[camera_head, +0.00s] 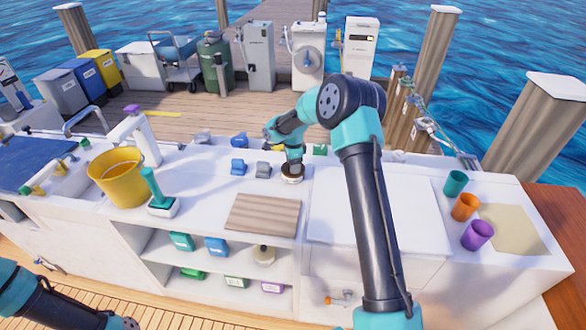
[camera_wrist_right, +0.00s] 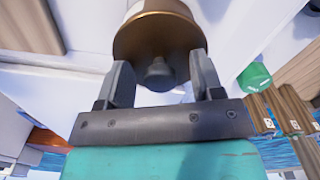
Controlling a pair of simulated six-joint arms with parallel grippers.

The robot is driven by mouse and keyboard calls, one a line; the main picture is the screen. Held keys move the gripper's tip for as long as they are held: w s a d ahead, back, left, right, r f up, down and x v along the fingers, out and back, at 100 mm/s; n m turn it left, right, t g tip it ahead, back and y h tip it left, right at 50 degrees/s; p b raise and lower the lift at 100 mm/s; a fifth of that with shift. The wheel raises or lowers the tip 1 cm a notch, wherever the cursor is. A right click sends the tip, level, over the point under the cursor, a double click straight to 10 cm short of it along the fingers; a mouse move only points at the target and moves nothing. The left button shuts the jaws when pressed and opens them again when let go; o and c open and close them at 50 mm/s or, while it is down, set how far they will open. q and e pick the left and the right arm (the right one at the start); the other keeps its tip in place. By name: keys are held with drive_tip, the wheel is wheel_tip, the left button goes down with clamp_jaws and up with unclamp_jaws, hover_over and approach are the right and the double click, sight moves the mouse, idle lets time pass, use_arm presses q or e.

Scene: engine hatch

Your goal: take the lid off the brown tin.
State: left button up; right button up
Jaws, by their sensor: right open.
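The brown tin (camera_head: 291,178) stands upright on the white counter, just right of centre in the head view. In the right wrist view its brown lid (camera_wrist_right: 150,32) has a dark round knob (camera_wrist_right: 159,76) in the middle. My right gripper (camera_head: 290,163) is directly above the tin in the head view. In the wrist view its open fingers (camera_wrist_right: 160,78) stand on either side of the knob, with visible gaps. The lid sits on the tin. My left arm shows only at the lower left of the head view, and its gripper is out of frame.
A wooden board (camera_head: 262,216) lies in front of the tin. Small blue (camera_head: 238,167) and grey (camera_head: 263,170) blocks stand to its left, with a green item (camera_head: 320,150) behind right. A yellow bucket (camera_head: 118,178) stands farther left. Teal (camera_head: 455,183), orange and purple cups are at right.

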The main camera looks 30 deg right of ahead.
drive_tip(key=shift+c, duration=0.4)
drive_tip(key=c, duration=0.9)
drive_tip(key=shift+r, duration=0.15)
drive_tip(key=shift+r, duration=1.55)
drive_tip(key=shift+s+a+r, duration=0.15)
drive_tip(key=shift+s, duration=0.1)
drive_tip(key=s+a+r, duration=0.1)
drive_tip(key=s+a, duration=0.7)
drive_tip(key=s, duration=0.5)
drive_tip(key=shift+r, duration=0.15)
drive_tip(key=shift+s, duration=0.1)
